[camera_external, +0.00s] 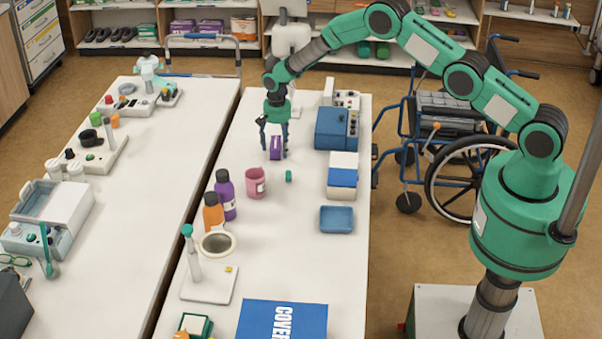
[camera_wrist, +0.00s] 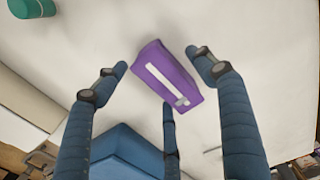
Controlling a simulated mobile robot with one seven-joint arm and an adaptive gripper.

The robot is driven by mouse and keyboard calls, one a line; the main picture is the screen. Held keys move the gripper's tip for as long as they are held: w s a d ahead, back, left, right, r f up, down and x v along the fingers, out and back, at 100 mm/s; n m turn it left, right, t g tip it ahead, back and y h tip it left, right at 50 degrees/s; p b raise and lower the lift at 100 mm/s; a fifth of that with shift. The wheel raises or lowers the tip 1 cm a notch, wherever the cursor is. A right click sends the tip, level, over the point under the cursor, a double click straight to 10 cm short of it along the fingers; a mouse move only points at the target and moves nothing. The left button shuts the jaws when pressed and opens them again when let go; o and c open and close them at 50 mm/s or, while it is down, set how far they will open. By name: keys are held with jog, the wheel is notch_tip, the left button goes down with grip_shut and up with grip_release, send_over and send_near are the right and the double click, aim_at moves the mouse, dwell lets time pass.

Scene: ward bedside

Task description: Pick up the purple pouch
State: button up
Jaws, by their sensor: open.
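The purple pouch (camera_external: 275,148) stands on the white table (camera_external: 290,260), toward its far end. It has a pale label, which shows clearly in the wrist view (camera_wrist: 170,75). My gripper (camera_external: 273,150) points down over the pouch, with its fingers spread around it. In the wrist view, the blue fingers of my gripper (camera_wrist: 165,80) are apart, with the pouch between and just beyond the tips. I see gaps between the side fingertips and the pouch. Whether the third finger touches it, I cannot tell.
A blue box-shaped device (camera_external: 335,129) stands close on the right. A small green cylinder (camera_external: 289,176) and a pink cup (camera_external: 256,183) are in front of the pouch. Purple (camera_external: 226,200) and orange (camera_external: 213,218) bottles stand nearer. The table left of the pouch is clear.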

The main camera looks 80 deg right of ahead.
aim_at(278, 143)
jog(key=c, duration=1.3)
jog(key=shift+r, duration=0.1)
jog(key=shift+w+r, duration=0.1)
jog(key=shift+r, duration=1.4)
jog(key=shift+s+r, duration=0.25)
jog(key=s+a, duration=0.2)
jog(key=s, duration=0.2)
jog(key=s+a+r, duration=0.1)
jog(key=s+a, duration=0.1)
jog(key=s, duration=0.3)
jog(key=s+a, duration=0.2)
jog(key=s, duration=0.3)
jog(key=shift+a+r+b, duration=0.2)
jog(key=shift+a+b, duration=0.15)
